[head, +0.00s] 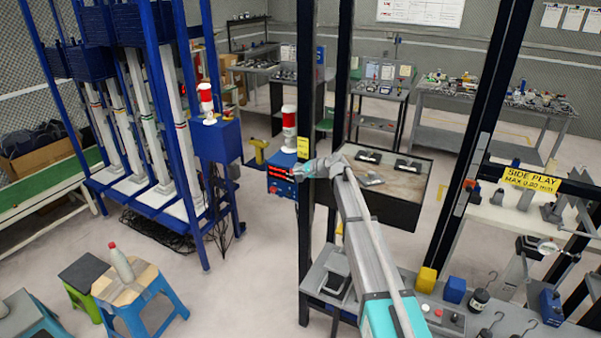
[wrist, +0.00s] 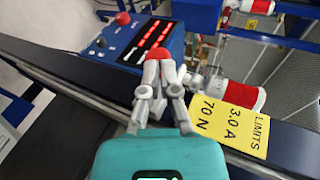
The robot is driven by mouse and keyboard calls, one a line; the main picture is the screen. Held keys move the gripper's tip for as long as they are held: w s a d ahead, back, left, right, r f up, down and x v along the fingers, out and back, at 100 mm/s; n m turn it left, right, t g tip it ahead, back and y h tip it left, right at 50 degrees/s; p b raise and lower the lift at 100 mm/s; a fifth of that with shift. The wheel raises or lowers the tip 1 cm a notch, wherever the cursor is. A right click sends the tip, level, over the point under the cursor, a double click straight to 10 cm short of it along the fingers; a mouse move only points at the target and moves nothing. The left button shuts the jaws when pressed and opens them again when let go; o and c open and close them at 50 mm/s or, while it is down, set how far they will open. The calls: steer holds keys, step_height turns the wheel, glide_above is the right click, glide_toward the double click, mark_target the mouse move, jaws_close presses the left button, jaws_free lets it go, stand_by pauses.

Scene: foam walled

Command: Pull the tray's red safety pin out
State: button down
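My gripper (head: 312,168) is raised at the end of my arm, beside the dark post and in front of a blue box in the head view. In the wrist view my gripper (wrist: 161,68) has its two grey fingers close together. A small red piece (wrist: 162,56) shows at the fingertips. I cannot tell whether it is the safety pin, or whether the fingers grip it or it lies behind them. I cannot make out the tray's pin for certain in the head view.
A blue box (head: 281,181) with red displays stands by the dark post (head: 306,230); its red knob (wrist: 122,18) shows in the wrist view. A red-and-white lamp (wrist: 237,95) and a yellow limits sign (wrist: 237,120) are close to my gripper. A dark-rimmed table (head: 392,214) lies right.

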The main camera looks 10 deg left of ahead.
steer(key=shift+r, duration=0.1)
steer(key=p+v, duration=0.6)
steer(key=v, duration=0.8)
steer(key=shift+s+f, duration=0.1)
steer(key=shift+f, duration=0.1)
steer(key=s+d+f+n+g+h+b, duration=0.2)
steer(key=s+d+f, duration=0.4)
steer(key=s, duration=0.6)
steer(key=s+d+f+n+g+h+b, duration=0.2)
steer(key=s+d+f+h+b, duration=0.2)
steer(key=s+d+f, duration=0.3)
steer(key=s+d+f+n+g+h+b, duration=0.2)
steer(key=s+d+f, duration=0.4)
steer(key=s, duration=1.2)
steer(key=d+h+b, duration=0.1)
steer(key=h, duration=0.1)
steer(key=shift+f+h, duration=0.2)
steer(key=shift+h, duration=0.2)
steer(key=shift+s+d, duration=0.1)
steer(key=shift+d, duration=0.05)
